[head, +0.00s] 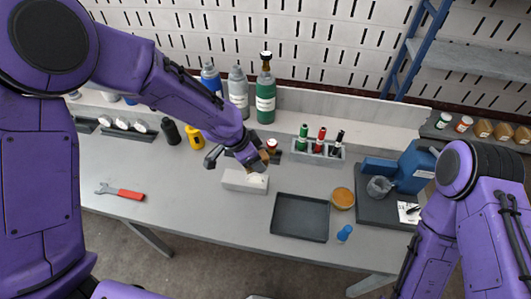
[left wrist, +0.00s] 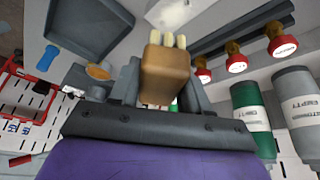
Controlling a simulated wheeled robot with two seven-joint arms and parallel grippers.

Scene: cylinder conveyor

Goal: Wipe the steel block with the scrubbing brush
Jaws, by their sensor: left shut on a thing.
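The steel block (head: 238,181) is a pale grey bar lying on the workbench in front of my left gripper in the head view. My left gripper (head: 258,160) is shut on the scrubbing brush (left wrist: 166,72), which has a brown wooden body and cream bristles. In the head view the brush (head: 264,155) is small and partly hidden by the gripper. The bristles appear just above or at the block's top; I cannot tell whether they touch. In the left wrist view a pale shape lies behind the bristles. My right arm shows at the right, but its gripper is out of view.
A dark tray (head: 300,217) lies right of the block, with an amber dish (head: 343,198) beyond it. A rack of small bottles (head: 320,150) and a green bottle (head: 265,97) stand behind. A red-handled wrench (head: 121,191) lies at left. The front left bench is mostly clear.

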